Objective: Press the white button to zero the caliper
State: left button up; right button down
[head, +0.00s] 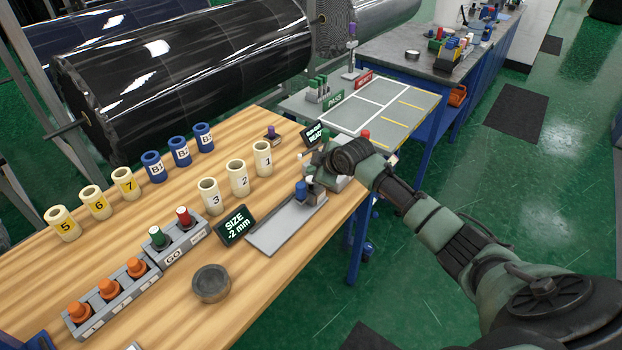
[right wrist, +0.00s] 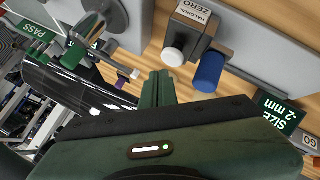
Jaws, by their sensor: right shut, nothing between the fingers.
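In the right wrist view the white button (right wrist: 173,56) sticks out from a grey box (right wrist: 195,25) labelled ZERO. A blue knob (right wrist: 208,72) is beside it. My right gripper (right wrist: 157,76) is shut and empty, with its fingertips just below and left of the white button in that picture. A gap seems to separate them; I cannot tell its depth. In the head view my right gripper (head: 318,166) is over the far end of the grey caliper plate (head: 275,232), near the blue knob (head: 301,190). I cannot make out the white button there. My left gripper is out of view.
A SIZE -2 mm sign (head: 235,225) stands beside the plate. Numbered cream rings (head: 238,178), a dark round disc (head: 211,283) and a GO block (head: 176,240) stand on the wooden table. A grey PASS board (head: 385,105) lies beyond the gripper.

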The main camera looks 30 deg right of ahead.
dwell(0.4)
jog(key=shift+f, duration=0.45)
jog(key=shift+s+f+b, duration=0.1)
jog(key=shift+f+b, duration=0.6)
jog(key=shift+f, duration=0.3)
dwell(0.8)
jog(key=shift+r, duration=0.1)
jog(key=shift+r+p, duration=1.2)
jog(key=shift+r, duration=0.1)
notch_tip(320, 180, up, 5)
jog(key=p, duration=0.4)
jog(key=shift+p, duration=0.35)
